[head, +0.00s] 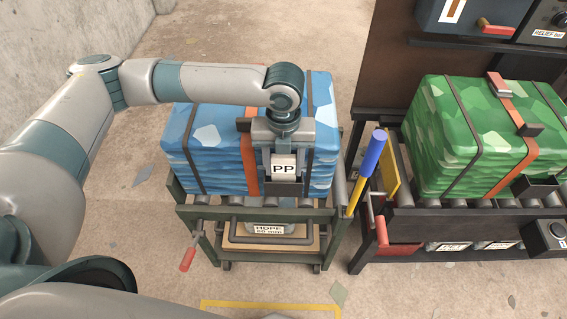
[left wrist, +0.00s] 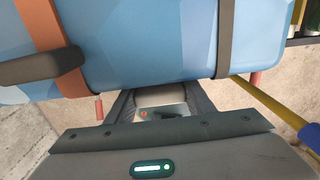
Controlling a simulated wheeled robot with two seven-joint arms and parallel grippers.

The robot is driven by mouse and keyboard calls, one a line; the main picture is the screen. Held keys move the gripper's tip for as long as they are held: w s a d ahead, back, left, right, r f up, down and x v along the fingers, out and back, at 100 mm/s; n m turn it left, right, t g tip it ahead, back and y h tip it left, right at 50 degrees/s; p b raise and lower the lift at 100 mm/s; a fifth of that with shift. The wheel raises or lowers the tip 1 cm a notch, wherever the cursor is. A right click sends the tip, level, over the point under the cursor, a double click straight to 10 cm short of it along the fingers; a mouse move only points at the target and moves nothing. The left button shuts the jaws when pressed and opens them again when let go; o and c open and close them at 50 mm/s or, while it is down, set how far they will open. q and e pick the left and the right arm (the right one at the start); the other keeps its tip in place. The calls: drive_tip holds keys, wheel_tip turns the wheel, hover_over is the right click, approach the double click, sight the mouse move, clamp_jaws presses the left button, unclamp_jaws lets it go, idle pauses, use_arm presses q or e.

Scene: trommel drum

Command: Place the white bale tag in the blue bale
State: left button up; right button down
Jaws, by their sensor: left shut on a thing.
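The blue bale (head: 208,150) sits on a green-framed roller cart, bound with dark straps and an orange strap (head: 249,165). My left gripper (head: 284,170) points down at the bale's front side and is shut on the white bale tag (head: 284,165), marked "PP". A dark pocket (head: 285,189) is on the bale's front, right below the tag. The tag's lower edge is at the pocket's top; I cannot tell whether it is inside. In the left wrist view the fingers (left wrist: 160,101) hold the pale tag close to the blue bale (left wrist: 150,40). My right gripper is not seen.
A green bale (head: 450,130) stands on a dark roller stand at the right. A blue-handled yellow lever (head: 373,152) rises between the stands. The cart (head: 315,215) carries a block labelled HDPE (head: 270,229) on its lower shelf, and a red-handled crank (head: 188,258) sticks out at its left.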

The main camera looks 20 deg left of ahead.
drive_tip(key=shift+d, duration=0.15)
use_arm(q)
drive_tip(key=o, duration=1.1)
drive_tip(key=shift+f, duration=0.1)
drive_tip(key=shift+c, duration=0.2)
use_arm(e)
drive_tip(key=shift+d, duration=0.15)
use_arm(q)
wheel_tip(320, 180, up, 11)
drive_tip(key=shift+f+b, duration=0.1)
drive_tip(key=shift+b, duration=0.85)
drive_tip(key=shift+r, duration=0.75)
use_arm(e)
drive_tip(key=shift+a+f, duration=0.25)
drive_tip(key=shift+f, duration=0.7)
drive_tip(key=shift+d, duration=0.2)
